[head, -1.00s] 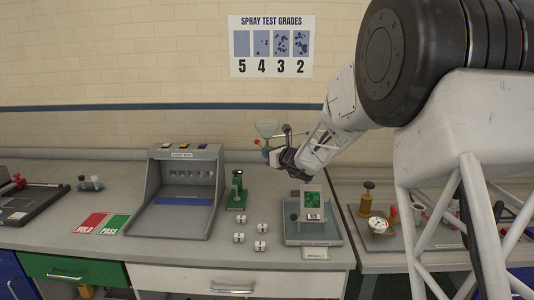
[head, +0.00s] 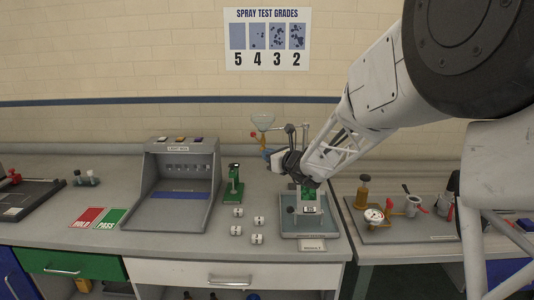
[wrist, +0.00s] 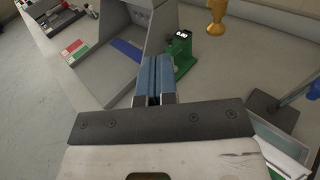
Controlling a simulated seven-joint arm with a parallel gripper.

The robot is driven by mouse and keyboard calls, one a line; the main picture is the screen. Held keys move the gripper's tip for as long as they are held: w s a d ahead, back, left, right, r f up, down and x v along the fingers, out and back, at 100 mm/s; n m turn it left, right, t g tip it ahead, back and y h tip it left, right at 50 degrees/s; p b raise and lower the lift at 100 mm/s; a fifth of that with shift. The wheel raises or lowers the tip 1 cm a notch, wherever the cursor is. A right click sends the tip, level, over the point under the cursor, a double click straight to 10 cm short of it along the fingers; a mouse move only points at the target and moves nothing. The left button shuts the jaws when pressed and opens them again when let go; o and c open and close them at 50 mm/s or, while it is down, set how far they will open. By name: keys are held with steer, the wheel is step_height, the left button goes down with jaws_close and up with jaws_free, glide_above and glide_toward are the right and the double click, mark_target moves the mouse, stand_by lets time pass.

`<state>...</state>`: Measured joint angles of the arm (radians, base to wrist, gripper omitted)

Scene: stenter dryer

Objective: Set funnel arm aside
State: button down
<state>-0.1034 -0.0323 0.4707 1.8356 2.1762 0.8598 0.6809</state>
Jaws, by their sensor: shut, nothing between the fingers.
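The spray rig's clear funnel (head: 263,119) sits high on a metal arm (head: 291,128) at the back of the bench. A red knob (head: 255,135) and a yellow part show just below it. My gripper (head: 268,154) is below the funnel and arm in the head view. Its blue-padded fingers are together and empty in the wrist view (wrist: 155,82). A brass nozzle-like piece (wrist: 216,20) shows ahead and to the right of the fingers, apart from them. My gripper and arm hide part of the rig's post.
The rig's base (head: 292,229) holds a green sample. The green gauge stand (head: 233,188) and light box (head: 170,215) stand left, with several small white blocks in front. A tray (head: 382,232) with a brass weight, dial gauge and cup lies right.

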steer(key=shift+s+d+r, duration=0.1)
steer(key=shift+s+d, duration=0.1)
steer(key=shift+s, duration=0.85)
steer(key=shift+s, duration=0.1)
steer(key=s+d+r+n+g+h, duration=0.15)
steer(key=s+n+g, duration=0.25)
steer(key=s+n, duration=0.6)
steer(key=s+d+r+n+g+h, duration=0.15)
steer(key=s+n+g, duration=0.3)
steer(key=s, duration=1.05)
steer(key=s+d+f+n+h, duration=0.2)
steer(key=s+d+n+h, duration=0.2)
steer(key=s, duration=0.8)
steer(key=s+d+f+n+h, duration=0.3)
steer(key=s+d+n+h, duration=0.2)
steer(key=s+d+n, duration=0.3)
steer(key=s+d+g, duration=0.1)
steer(key=s+d, duration=0.2)
steer(key=d, duration=0.1)
steer(key=shift+s+d+f, duration=0.2)
steer(key=shift+s+f, duration=0.15)
steer(key=shift+s, duration=0.05)
